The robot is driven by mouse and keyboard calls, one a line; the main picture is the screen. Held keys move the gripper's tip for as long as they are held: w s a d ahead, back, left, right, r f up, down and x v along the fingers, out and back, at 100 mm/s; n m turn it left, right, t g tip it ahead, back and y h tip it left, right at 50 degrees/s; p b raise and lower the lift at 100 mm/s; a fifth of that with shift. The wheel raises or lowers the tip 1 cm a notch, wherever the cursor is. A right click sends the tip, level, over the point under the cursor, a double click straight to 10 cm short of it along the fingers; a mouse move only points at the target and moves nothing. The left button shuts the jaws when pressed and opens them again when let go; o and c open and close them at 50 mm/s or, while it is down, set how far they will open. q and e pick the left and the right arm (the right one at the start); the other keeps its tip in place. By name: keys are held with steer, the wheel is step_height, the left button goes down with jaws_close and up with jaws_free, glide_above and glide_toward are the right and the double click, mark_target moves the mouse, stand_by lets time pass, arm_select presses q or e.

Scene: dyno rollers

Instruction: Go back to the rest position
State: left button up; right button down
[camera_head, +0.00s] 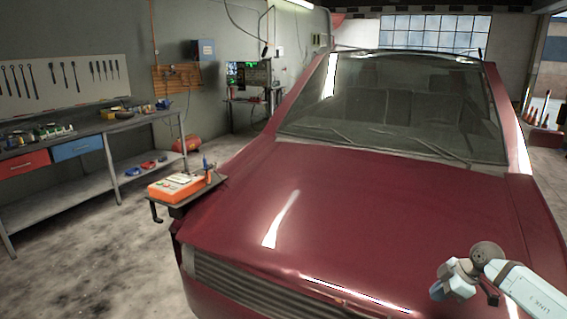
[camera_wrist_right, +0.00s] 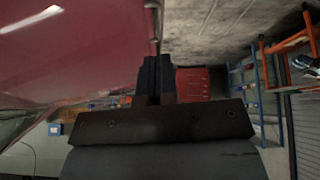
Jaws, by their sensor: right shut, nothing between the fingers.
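My right arm comes in from the lower right in the head view, with its wrist and right gripper (camera_head: 452,283) over the front right part of the red car's hood (camera_head: 350,215). In the right wrist view the dark fingers (camera_wrist_right: 155,75) are together with nothing held between them. The gripper looks apart from the hood, but the exact gap is hard to tell. My left gripper is not in view.
An orange device (camera_head: 175,187) sits on a small dark tray (camera_head: 212,182) at the hood's left corner. A workbench (camera_head: 90,130) with tools stands along the left wall. Bare floor (camera_head: 90,245) lies between. Shelving (camera_wrist_right: 255,85) and a red object (camera_wrist_right: 192,83) show in the wrist view.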

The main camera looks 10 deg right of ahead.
steer(key=s+a+f+m+t+y+p, duration=0.15)
steer(key=s+a+t+y, duration=0.3)
steer(key=a, duration=0.85)
steer(key=s+a+n+t+y+p, duration=0.15)
steer(key=s+a+t+y, duration=0.35)
steer(key=a, duration=0.7)
steer(key=s+a+f+m+h+p, duration=0.1)
steer(key=s+m+h, duration=0.4)
steer(key=s, duration=0.5)
steer(key=s+a+f+m+g+h+p, duration=0.1)
steer(key=s+f+m+h, duration=0.4)
steer(key=s, duration=0.5)
steer(key=shift+a+f+h+p, duration=0.65)
steer(key=shift+a+f+p, duration=0.05)
steer(key=shift+a, duration=0.25)
steer(key=shift+s+g, duration=0.1)
steer(key=shift+g, duration=0.15)
